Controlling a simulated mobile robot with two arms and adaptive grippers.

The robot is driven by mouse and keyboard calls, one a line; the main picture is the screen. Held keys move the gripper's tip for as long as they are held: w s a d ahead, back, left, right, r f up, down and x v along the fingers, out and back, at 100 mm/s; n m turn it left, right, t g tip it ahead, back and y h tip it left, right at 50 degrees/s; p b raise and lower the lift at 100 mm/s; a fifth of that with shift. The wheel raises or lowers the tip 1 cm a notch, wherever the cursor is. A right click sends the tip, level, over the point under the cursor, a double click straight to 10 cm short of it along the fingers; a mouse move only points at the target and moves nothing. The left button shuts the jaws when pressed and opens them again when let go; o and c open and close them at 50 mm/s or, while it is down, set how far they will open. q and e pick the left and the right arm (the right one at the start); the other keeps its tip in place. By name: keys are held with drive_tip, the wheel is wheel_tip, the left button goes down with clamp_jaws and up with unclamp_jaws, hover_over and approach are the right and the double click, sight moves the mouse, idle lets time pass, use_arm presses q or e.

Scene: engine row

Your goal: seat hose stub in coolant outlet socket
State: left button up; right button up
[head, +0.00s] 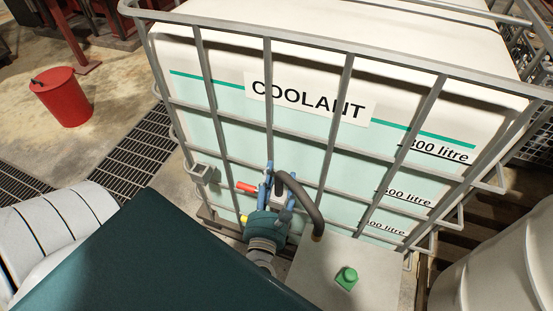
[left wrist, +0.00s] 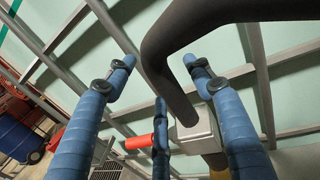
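The black bent hose stub (head: 305,205) arches beside my left gripper (head: 272,185) in the head view. In the left wrist view, the hose stub (left wrist: 170,75) bends down to a grey block (left wrist: 195,132) that looks like the outlet socket. Its lower end meets the block; how deep it sits is hidden. My left gripper (left wrist: 160,80) has its blue fingers spread, with tips apart. The hose passes between the fingers, and I see no finger closed on it. A red handle (left wrist: 138,142) sticks out left of the block. My right gripper is not in view.
The caged coolant tank (head: 310,150) stands just behind the gripper, its metal bars close to the fingers. A grey box (head: 325,275) with a green knob (head: 347,277) is at lower right. A red bin (head: 62,98) stands on the floor at left.

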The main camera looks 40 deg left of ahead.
use_arm(q)
drive_tip(key=v, duration=1.2)
drive_tip(key=shift+r, duration=0.15)
